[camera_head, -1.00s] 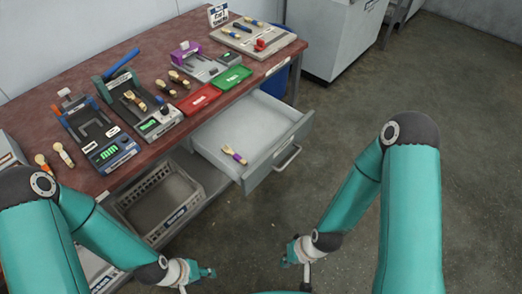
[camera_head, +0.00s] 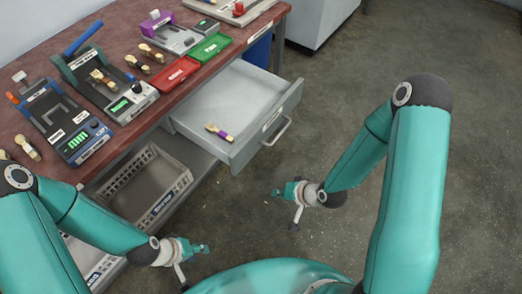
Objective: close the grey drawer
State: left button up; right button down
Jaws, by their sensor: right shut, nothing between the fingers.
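The grey drawer (camera_head: 250,98) is pulled well out from under the red-brown workbench, with its front panel and bar handle (camera_head: 277,131) facing lower right. A wooden spoon with a purple band (camera_head: 218,132) lies inside it near the front panel. My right gripper (camera_head: 277,192) is shut and empty, below the drawer front and apart from the handle. My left gripper (camera_head: 203,248) is low at the bottom centre, apart from the drawer; its fingers are too small to judge.
A grey crate (camera_head: 188,180) sits on the lower shelf left of the drawer. The workbench (camera_head: 105,160) carries presses, several spoons, a red tray (camera_head: 177,73) and a green tray (camera_head: 211,46). A blue bin (camera_head: 259,50) stands behind the drawer.

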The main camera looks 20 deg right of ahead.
jog(key=w+d+m+t+y+b, duration=0.2)
jog(key=w+d+m+t+b, duration=0.15)
jog(key=w+t+b, duration=0.2)
jog(key=m+t+y+b, duration=0.2)
jog(key=t+y+b, duration=0.15)
jog(key=b, duration=0.25)
send_near(254, 139)
jog(key=shift+g+y, duration=0.3)
jog(key=shift+y, duration=0.05)
jog(key=x, duration=0.5)
jog(key=shift+w+a, duration=0.15)
jog(key=shift+w, duration=0.3)
jog(key=shift+w+a, duration=0.45)
jog(key=shift+w, duration=0.15)
pick_arm(q)
notch_tip(254, 139, down, 14)
